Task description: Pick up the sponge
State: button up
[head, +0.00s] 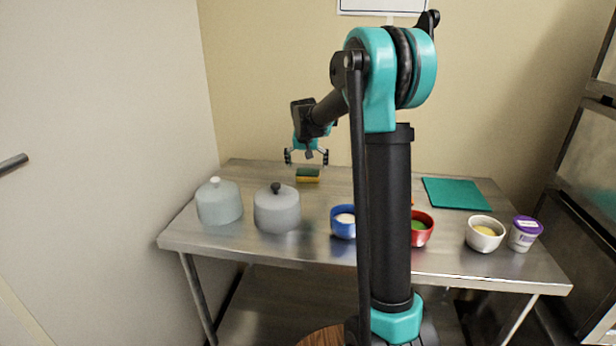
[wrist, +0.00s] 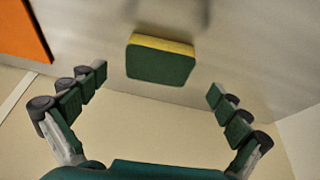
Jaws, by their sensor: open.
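The sponge (head: 308,175) is green on one face and yellow on the other, and lies on the steel table near its back edge. In the wrist view the sponge (wrist: 160,60) shows its green side with a yellow strip along the top. My gripper (head: 306,160) is open and empty, just above the sponge in the head view. In the wrist view the fingers of my gripper (wrist: 158,82) are spread wide, one to each side of the sponge and apart from it.
On the steel table (head: 310,215) stand a pale green lidded pot (head: 219,202), a grey lidded pot (head: 277,210), a blue bowl (head: 341,230), a red bowl (head: 424,238), a white bowl (head: 485,243) and a purple-lidded tub (head: 524,234). A teal board (head: 456,193) lies at the right. An orange flat item (wrist: 22,30) shows in the wrist view.

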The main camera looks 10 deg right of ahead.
aim_at(308, 172)
jog(key=x, duration=0.4)
jog(key=shift+d+f, duration=0.1)
jog(key=c, duration=0.8)
